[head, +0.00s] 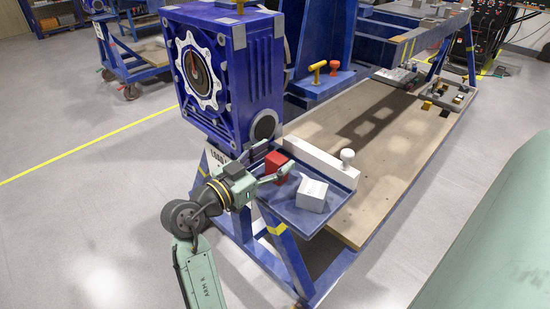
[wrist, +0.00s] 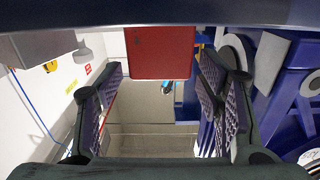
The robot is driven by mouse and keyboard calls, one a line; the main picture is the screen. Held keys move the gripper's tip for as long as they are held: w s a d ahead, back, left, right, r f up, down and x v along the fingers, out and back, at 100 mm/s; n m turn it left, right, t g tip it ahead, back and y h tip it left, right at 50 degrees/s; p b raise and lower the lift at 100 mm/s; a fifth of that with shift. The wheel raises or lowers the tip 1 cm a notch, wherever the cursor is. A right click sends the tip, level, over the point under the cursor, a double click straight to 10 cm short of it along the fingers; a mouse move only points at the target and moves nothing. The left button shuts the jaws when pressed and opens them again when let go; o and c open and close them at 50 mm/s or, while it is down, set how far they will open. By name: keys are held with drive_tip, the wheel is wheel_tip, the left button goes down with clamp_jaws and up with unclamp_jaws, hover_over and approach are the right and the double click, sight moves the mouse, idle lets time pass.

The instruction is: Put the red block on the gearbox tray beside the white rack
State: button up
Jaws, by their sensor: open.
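The red block (head: 276,163) stands upright on the blue gearbox tray (head: 286,206), close to the left end of the white rack (head: 318,160). My gripper (head: 271,164) is at the tray's left side, with its fingers apart around the red block. In the wrist view, the red block (wrist: 160,52) shows centrally between the two open fingers (wrist: 162,75), with a gap on each side. The tray (wrist: 160,12) appears as a dark blue band along the top of that view and hides the block's edge there. I cannot tell how deep the block sits between the fingertips.
A pale grey block (head: 312,195) sits on the tray to the right of the red block. The blue gearbox (head: 225,70) rises close behind my gripper. A wooden platform (head: 375,165) extends behind the tray. The tray's front corner looks bare.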

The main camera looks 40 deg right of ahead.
drive_tip(key=a+b, duration=0.2)
drive_tip(key=a, duration=0.9)
drive_tip(key=shift+s, duration=0.4)
drive_tip(key=shift+w+a, duration=0.1)
